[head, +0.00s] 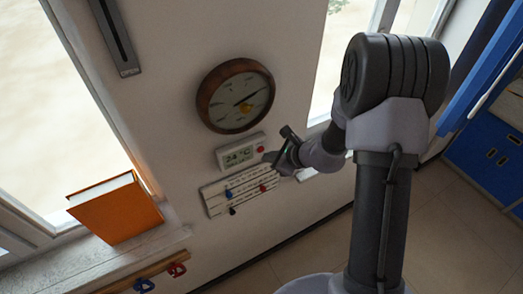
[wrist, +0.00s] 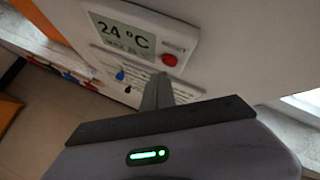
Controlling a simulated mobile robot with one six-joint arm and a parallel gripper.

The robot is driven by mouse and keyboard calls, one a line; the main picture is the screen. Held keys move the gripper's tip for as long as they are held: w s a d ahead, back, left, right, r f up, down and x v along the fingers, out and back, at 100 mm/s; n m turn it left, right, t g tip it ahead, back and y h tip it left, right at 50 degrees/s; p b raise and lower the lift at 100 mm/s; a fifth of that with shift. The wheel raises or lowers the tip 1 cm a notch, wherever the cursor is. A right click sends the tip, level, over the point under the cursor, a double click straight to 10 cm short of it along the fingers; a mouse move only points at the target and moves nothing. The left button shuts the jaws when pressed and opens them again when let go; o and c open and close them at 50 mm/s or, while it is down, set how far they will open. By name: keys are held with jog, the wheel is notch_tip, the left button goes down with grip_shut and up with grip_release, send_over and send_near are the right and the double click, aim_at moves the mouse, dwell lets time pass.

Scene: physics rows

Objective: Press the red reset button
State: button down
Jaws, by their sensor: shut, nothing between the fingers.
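The red button (head: 260,149) is a small round knob at the right end of a white wall thermostat (head: 233,160) reading 24 °C. The button (wrist: 169,60) and the thermostat's display (wrist: 122,38) also show clearly in the wrist view. My gripper (head: 269,157) is in front of the wall, close to the thermostat's right end. In the wrist view its fingers (wrist: 158,90) are together and empty, with their tips just below the button in the picture. I cannot tell how much depth lies between tips and button; no contact is visible.
A round wooden-framed clock (head: 235,96) hangs above the thermostat. A white board with key hooks (head: 240,190) is below it. An orange book (head: 116,208) stands on the window sill at left. Windows flank this wall section.

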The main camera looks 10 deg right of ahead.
jog(key=shift+w, duration=0.15)
dwell(0.5)
jog(key=shift+w+a, duration=0.15)
jog(key=shift+w, duration=0.1)
jog(key=shift+w+a+b, duration=0.1)
jog(key=shift+w+b, duration=0.2)
jog(key=shift+w, duration=0.05)
dwell(0.5)
dwell(0.3)
jog(key=shift+s+d+b, duration=0.25)
jog(key=shift+s+b, duration=0.25)
jog(key=shift+s, duration=0.25)
jog(key=shift+s+d+b, duration=0.25)
jog(key=shift+s+b, duration=0.15)
jog(key=shift+s, duration=0.4)
jog(key=shift+s+d+b, duration=0.25)
jog(key=shift+s+b, duration=0.1)
jog(key=shift+s, duration=0.45)
jog(key=shift+s+d+b, duration=0.25)
jog(key=shift+s+b, duration=0.15)
jog(key=shift+s, duration=0.4)
